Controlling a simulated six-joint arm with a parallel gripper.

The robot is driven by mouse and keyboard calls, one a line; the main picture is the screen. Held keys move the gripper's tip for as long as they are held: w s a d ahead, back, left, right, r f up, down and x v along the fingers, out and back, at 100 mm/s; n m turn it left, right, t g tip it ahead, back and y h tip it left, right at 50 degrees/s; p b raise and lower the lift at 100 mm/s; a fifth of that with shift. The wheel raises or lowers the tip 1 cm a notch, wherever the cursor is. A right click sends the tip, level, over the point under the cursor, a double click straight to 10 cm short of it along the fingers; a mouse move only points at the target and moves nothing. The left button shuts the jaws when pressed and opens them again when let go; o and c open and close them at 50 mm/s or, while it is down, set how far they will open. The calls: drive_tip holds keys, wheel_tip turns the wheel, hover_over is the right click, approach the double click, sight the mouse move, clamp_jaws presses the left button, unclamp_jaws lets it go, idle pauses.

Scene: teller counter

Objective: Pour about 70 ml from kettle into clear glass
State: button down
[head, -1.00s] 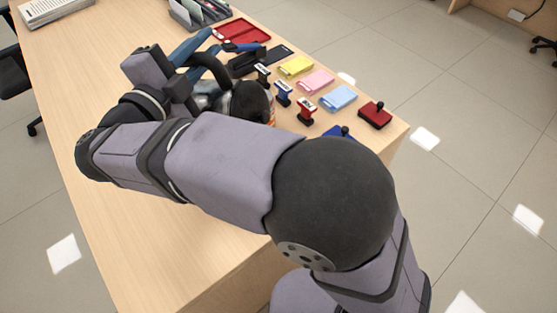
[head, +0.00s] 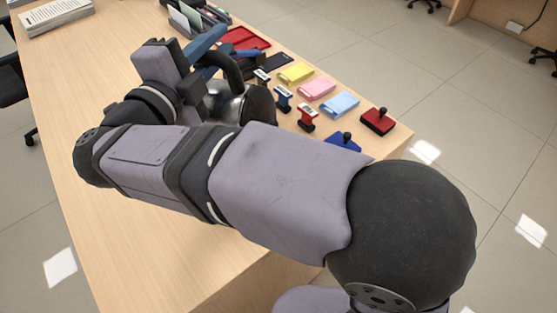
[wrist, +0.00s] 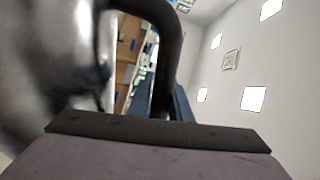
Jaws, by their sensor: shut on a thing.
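My gripper (head: 224,50) is shut on the black handle of the kettle, with its blue fingers around the handle. The kettle (head: 236,101) has a shiny silver body and a dark end at its right. It is held over the counter, partly hidden behind my arm. In the wrist view, the kettle's silver body (wrist: 45,55) fills the left side, blurred, and the black handle curves over the middle. The kettle's spout and any liquid cannot be made out. I cannot see the clear glass in any view; my arm and the kettle hide part of the counter.
Right of the kettle are several stamps, such as a red-handled one (head: 307,117), and yellow, pink and blue pads (head: 340,104). A red-based stamp (head: 378,121) stands near the right edge. An open red case (head: 243,40) lies behind.

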drive_tip(key=shift+s+d+r+m+b, duration=0.15)
drive_tip(key=shift+d+r+m+b, duration=0.15)
drive_tip(key=shift+d+b, duration=0.15)
drive_tip(key=shift+s+d+r+m+b, duration=0.15)
drive_tip(key=shift+d+r+m+b, duration=0.15)
drive_tip(key=shift+d, duration=0.25)
drive_tip(key=shift+d+r+b, duration=0.2)
drive_tip(key=shift+b, duration=0.25)
idle(1.6)
drive_tip(key=shift+a+p, duration=0.2)
drive_tip(key=shift+p, duration=0.2)
drive_tip(key=a+p, duration=0.1)
drive_tip(key=w+a+f+n+p, duration=0.1)
drive_tip(key=a+p, duration=0.1)
drive_tip(key=a+n+p, duration=0.1)
drive_tip(key=shift+w+a+f, duration=0.15)
drive_tip(key=shift+a+f, duration=0.1)
drive_tip(key=shift+f, duration=0.1)
drive_tip(key=shift+w+a+n+p, duration=0.1)
drive_tip(key=shift+a+n+p, duration=0.2)
drive_tip(key=shift+p, duration=0.25)
drive_tip(key=shift+a+f, duration=0.15)
drive_tip(key=shift+f, duration=0.15)
